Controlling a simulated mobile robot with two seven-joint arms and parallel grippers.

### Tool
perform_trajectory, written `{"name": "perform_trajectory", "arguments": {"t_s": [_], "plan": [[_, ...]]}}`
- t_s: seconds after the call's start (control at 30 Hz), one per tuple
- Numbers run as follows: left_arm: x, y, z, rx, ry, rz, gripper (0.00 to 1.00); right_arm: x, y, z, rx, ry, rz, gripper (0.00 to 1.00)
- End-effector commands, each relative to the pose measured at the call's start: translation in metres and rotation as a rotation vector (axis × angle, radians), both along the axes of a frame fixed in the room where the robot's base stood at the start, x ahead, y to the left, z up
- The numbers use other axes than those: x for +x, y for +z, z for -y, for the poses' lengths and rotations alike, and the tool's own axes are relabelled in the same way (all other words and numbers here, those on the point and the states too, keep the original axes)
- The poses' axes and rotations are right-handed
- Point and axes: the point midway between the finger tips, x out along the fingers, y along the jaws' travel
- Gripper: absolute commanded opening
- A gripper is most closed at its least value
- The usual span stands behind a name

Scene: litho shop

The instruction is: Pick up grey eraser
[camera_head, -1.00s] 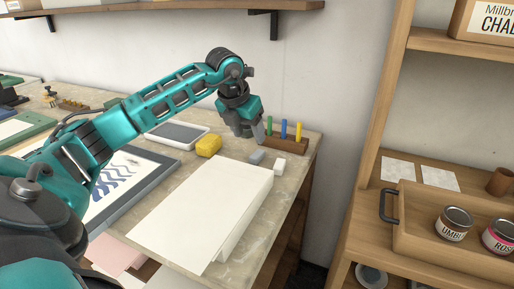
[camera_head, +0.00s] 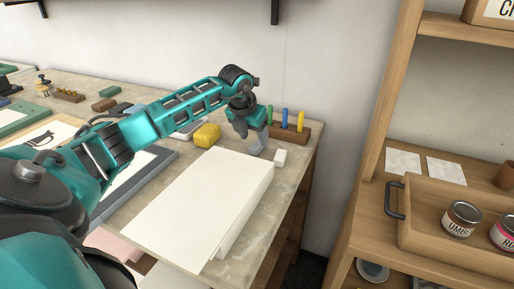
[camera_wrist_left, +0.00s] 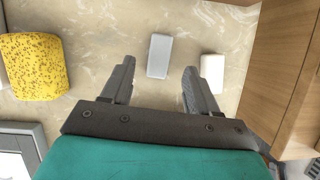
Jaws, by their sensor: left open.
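The grey eraser (camera_wrist_left: 159,56) lies on the stone-look bench top in the left wrist view. It sits ahead of and between the two fingertips, apart from both. My left gripper (camera_wrist_left: 157,80) is open and empty above the bench. In the head view, my left gripper (camera_head: 258,148) hangs down near the far end of the bench and hides most or all of the grey eraser. My right gripper is not in view.
A white block (camera_wrist_left: 213,74) lies just right of the eraser; it also shows in the head view (camera_head: 280,155). A yellow speckled sponge (camera_wrist_left: 34,66) is to the left. A crayon holder (camera_head: 290,133) stands behind. A white paper stack (camera_head: 200,205) lies in front.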

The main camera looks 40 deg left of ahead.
Motion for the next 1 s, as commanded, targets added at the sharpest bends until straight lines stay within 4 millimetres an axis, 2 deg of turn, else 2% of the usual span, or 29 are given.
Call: {"name": "perform_trajectory", "arguments": {"t_s": [0.2,0.53,1.0], "plan": [[0.013,-0.029,-0.004,-0.001,0.001,-0.003,0.60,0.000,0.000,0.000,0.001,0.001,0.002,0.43],[0.016,-0.035,-0.004,0.000,-0.001,-0.001,0.59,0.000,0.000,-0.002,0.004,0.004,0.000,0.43],[0.016,-0.034,-0.004,0.000,0.000,-0.001,0.14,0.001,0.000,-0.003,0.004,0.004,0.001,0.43]]}}
